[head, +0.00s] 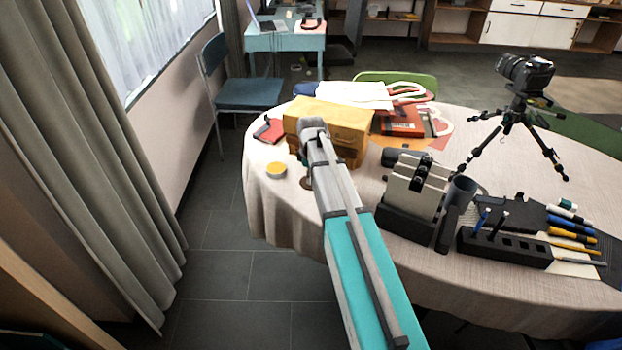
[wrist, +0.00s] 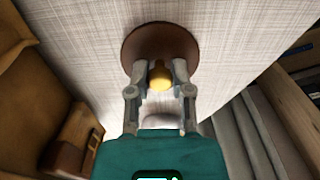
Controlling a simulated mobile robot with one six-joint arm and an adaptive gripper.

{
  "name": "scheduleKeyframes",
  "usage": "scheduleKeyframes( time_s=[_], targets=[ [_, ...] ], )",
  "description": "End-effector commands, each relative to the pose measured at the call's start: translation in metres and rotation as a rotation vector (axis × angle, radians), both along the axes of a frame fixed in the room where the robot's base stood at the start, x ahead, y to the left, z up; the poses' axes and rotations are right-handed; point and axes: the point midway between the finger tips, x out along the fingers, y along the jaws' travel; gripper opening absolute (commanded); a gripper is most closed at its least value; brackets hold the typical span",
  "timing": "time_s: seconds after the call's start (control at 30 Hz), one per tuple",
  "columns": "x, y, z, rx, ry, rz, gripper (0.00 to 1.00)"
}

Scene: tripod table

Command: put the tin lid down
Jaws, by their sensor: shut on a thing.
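The tin lid is a round brown disc (wrist: 133,45) with a brass-yellow knob (wrist: 160,78) in the wrist view. My gripper (wrist: 160,68) is shut on this knob, one finger on each side. Pale woven tablecloth lies behind the lid; I cannot tell whether the lid touches it. In the head view my arm reaches to the table's left part, and a small brown edge of the lid (head: 305,183) shows beside my gripper. The rest of the lid is hidden there by my arm.
A yellow-brown box (head: 334,120) stands close to my gripper. A small round yellow-topped item (head: 276,170) and a red item (head: 269,130) lie to its left. A toaster-like holder (head: 411,190) stands to the right. Bare cloth (head: 272,205) lies near the left edge.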

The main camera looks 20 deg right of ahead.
Motion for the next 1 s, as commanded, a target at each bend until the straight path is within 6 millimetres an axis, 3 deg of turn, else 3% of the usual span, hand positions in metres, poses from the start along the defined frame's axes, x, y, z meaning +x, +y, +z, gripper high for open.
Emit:
scheduleKeyframes(
  time_s=[0.33, 0.37, 0.53, 1.0],
  targets=[
    [0.0, 0.0, -0.0038, 0.0, 0.0, 0.0, 0.0],
    [0.0, 0.0, -0.0029, 0.0, 0.0, 0.0, 0.32],
    [0.0, 0.0, -0.0024, 0.0, 0.0, 0.0, 0.63],
    [0.0, 0.0, -0.0007, 0.0, 0.0, 0.0, 0.63]
  ],
)
